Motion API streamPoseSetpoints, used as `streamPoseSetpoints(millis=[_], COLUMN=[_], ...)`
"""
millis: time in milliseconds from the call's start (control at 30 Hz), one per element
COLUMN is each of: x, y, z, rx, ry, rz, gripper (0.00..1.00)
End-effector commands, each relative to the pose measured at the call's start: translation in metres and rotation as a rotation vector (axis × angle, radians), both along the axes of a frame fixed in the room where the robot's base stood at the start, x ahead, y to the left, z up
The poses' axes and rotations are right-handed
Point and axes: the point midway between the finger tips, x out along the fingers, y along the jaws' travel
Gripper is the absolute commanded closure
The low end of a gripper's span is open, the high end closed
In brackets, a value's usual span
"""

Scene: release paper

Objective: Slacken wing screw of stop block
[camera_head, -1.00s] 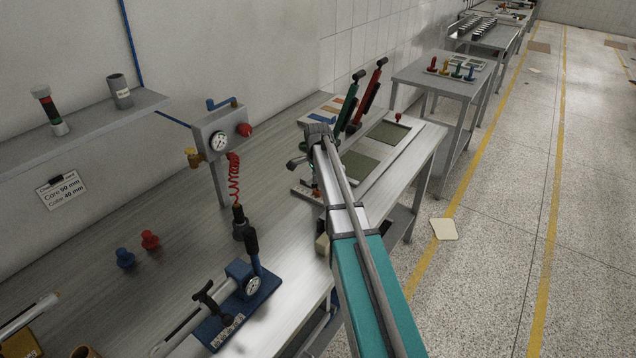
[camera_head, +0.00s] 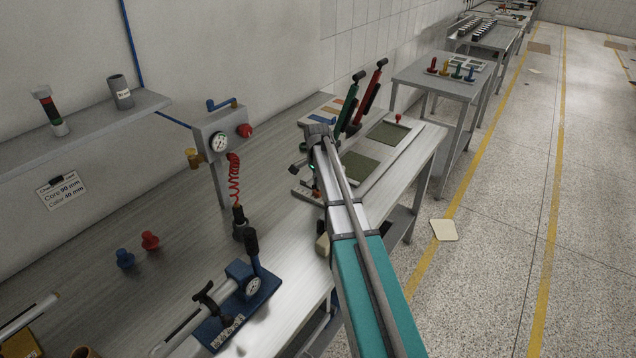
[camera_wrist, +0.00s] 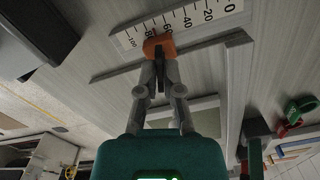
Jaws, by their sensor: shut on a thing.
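The stop block (camera_wrist: 159,46) is orange and sits along a white scale (camera_wrist: 185,22), close to the 60 mark, in the wrist view. My gripper (camera_wrist: 160,60) is at the block's near side, with its grey fingers closed together. A dark, narrow part of the wing screw (camera_wrist: 161,76) shows between the fingers, and they are shut on it. The rest of the screw is hidden by the fingers. In the head view my arm covers the block and screw.
A grey rail (camera_wrist: 120,72) runs beside the scale. Red and green levers (camera_head: 370,95) stand behind my wrist on the bench (camera_head: 150,210). A blue gauge fixture (camera_head: 240,295) stands at the front.

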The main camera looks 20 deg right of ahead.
Motion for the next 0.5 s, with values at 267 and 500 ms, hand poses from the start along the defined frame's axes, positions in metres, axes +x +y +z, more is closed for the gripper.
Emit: streamPoseSetpoints(millis=[267, 500], x=[0.0007, 0.0008], y=[-0.0006, -0.0007], z=[0.0, 0.0], rx=[-0.002, -0.003], ry=[-0.002, -0.002], rz=[0.132, 0.139], gripper=[1.0, 1.0])
